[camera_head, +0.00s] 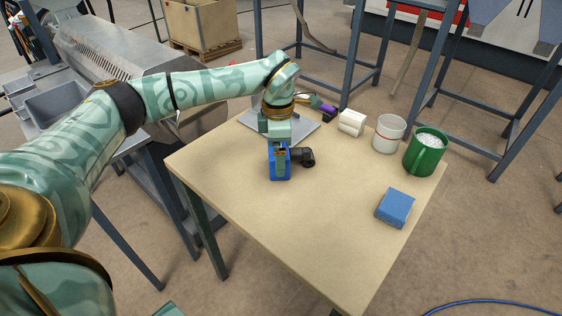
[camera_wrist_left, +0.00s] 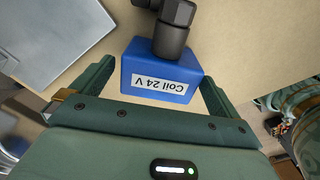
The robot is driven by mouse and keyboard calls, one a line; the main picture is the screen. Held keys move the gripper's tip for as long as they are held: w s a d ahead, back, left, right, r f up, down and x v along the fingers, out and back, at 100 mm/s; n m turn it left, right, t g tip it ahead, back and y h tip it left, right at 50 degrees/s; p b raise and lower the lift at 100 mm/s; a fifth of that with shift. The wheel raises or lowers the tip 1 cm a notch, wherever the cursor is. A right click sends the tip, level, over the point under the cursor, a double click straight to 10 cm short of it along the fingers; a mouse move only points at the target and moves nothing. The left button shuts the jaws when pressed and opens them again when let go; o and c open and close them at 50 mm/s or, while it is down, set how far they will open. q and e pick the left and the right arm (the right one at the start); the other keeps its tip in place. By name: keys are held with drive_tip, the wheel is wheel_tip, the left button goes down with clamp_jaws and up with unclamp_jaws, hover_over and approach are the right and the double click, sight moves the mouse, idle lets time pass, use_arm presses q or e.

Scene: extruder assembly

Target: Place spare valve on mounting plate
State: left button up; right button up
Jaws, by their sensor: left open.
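The spare valve is a blue block (camera_head: 287,170) with a black fitting (camera_head: 305,157) on its right side, standing on the wooden table. In the left wrist view the block (camera_wrist_left: 140,68) bears a white label, "Coil 24 V". My left gripper (camera_head: 279,160) points down at the block. In the wrist view its two fingers (camera_wrist_left: 155,78) are open, one on each side of the block; I cannot tell whether they touch it. A grey plate (camera_head: 306,128), likely the mounting plate, lies behind the gripper, partly hidden by my arm.
A blue pad (camera_head: 395,207) lies at the right. The table's front middle (camera_head: 315,225) is clear.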

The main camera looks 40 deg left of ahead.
use_arm(q)
drive_tip(key=shift+f, duration=0.55)
drive_tip(key=shift+r, duration=0.2)
use_arm(e)
drive_tip(key=shift+f, duration=0.15)
use_arm(q)
drive_tip(key=c, duration=1.3)
drive_tip(key=shift+o, duration=0.2)
drive_tip(key=shift+w+r+p, duration=0.1)
drive_tip(key=shift+r+p, duration=0.3)
drive_tip(key=shift+r, duration=0.15)
drive_tip(key=r, duration=0.1)
drive_tip(key=r+p, duration=0.1)
drive_tip(key=r, duration=0.1)
drive_tip(key=shift+s+p, duration=0.25)
drive_tip(key=shift+p, duration=0.1)
drive_tip(key=s+r+p, duration=0.6)
drive_tip(key=s+r, duration=0.3)
drive_tip(key=s, duration=0.4)
drive_tip(key=shift+s, duration=0.3)
use_arm(e)
drive_tip(key=w+r, duration=0.3)
drive_tip(key=r, duration=0.4)
drive_tip(key=shift+r+t, duration=0.3)
drive_tip(key=shift+t, duration=0.1)
